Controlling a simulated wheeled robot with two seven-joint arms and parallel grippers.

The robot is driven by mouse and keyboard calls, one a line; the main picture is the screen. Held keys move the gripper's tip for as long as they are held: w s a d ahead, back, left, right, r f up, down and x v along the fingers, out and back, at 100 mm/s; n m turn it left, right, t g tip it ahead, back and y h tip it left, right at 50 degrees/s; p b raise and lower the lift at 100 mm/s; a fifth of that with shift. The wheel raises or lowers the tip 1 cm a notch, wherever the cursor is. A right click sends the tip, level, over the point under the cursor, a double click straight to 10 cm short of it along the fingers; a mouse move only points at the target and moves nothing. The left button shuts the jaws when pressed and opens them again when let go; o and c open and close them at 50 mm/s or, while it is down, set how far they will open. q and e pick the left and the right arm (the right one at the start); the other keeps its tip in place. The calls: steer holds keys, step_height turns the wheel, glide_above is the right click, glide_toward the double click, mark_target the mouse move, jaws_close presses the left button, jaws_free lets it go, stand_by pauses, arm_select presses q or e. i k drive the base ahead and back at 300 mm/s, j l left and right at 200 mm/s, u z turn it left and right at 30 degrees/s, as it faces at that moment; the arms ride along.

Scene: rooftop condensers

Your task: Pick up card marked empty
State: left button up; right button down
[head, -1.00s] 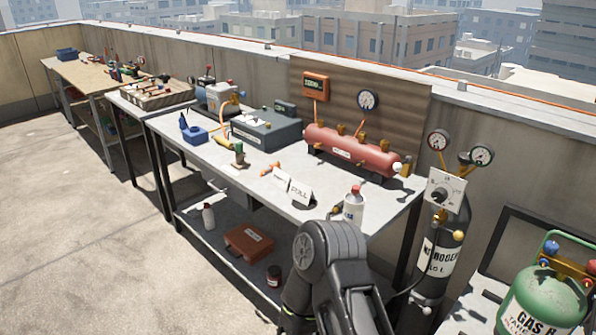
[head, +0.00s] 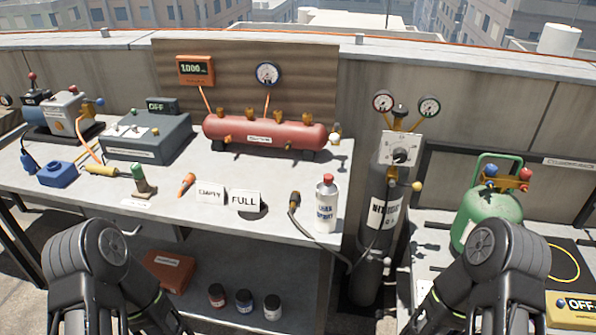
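The card marked EMPTY (head: 210,194) is a small white tent card standing on the grey workbench near its front edge. The card marked FULL (head: 246,201) stands just to its right. My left arm shows at the lower left and my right arm at the lower right, both below and in front of the bench. Neither gripper's fingers can be seen in the head view, so nothing shows of what they hold. Both cards stand clear of my arms.
On the bench (head: 165,212), an orange-handled tool (head: 187,184) lies left of the cards. A hose end (head: 294,200) and a white spray bottle (head: 326,204) stand right. A red manifold tank (head: 265,135) sits behind. A nitrogen cylinder (head: 381,230) stands beside the bench.

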mark_target(211, 191)
steer(key=j+z, duration=0.7)
steer(key=j, duration=0.2)
steer(key=j+z, duration=0.35)
steer(key=k+j, duration=0.05)
steer(key=j, duration=0.05)
